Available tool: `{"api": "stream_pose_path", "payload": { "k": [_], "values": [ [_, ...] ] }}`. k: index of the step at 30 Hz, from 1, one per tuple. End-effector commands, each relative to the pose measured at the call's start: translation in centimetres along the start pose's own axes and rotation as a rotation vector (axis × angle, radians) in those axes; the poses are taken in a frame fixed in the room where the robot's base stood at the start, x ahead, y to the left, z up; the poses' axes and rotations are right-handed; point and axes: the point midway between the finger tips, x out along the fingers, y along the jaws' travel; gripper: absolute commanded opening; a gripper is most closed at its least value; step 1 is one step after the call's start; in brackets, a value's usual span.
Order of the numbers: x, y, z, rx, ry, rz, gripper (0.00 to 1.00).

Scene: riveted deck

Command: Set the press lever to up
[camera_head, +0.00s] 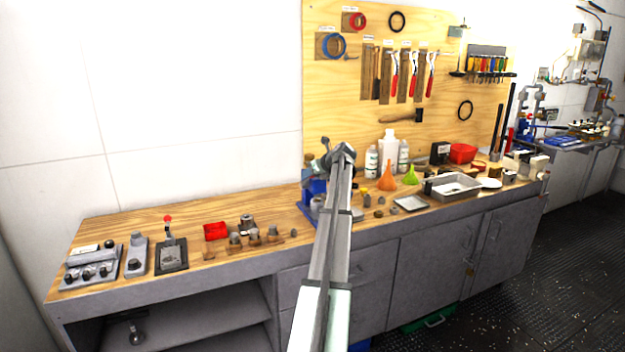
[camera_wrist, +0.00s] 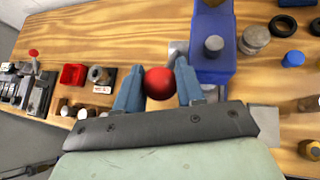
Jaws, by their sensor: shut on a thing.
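The press is a blue metal block (camera_wrist: 208,62) with a grey round part on it, in the wrist view right of centre. It also shows as a blue body (camera_head: 313,190) on the bench in the head view, partly hidden by my arm. A red ball knob (camera_wrist: 159,83), apparently the press lever's end, sits between the two blue fingers of my gripper (camera_wrist: 158,85). The gripper is shut on it. A grey piece behind the knob may be the lever's shaft. The lever's angle cannot be told. In the head view my arm hides the knob.
Another red-knobbed lever (camera_head: 168,220) stands on a dark plate at the left of the bench. A red bin (camera_head: 215,231) and several small metal parts lie between it and the press. Funnels, bottles and a metal tray (camera_head: 452,187) crowd the right side.

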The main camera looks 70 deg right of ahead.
Motion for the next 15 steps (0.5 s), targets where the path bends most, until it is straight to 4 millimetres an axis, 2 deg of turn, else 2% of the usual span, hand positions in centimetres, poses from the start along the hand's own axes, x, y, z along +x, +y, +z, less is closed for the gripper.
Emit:
{"api": "stream_pose_path", "payload": {
  "k": [3, 15],
  "values": [
    [0.09, -0.16, 0.81, 0.0, -0.009, -0.002, 0.0],
    [0.13, -0.19, 1.06, 0.001, -0.01, -0.003, 0.0]
  ]
}}
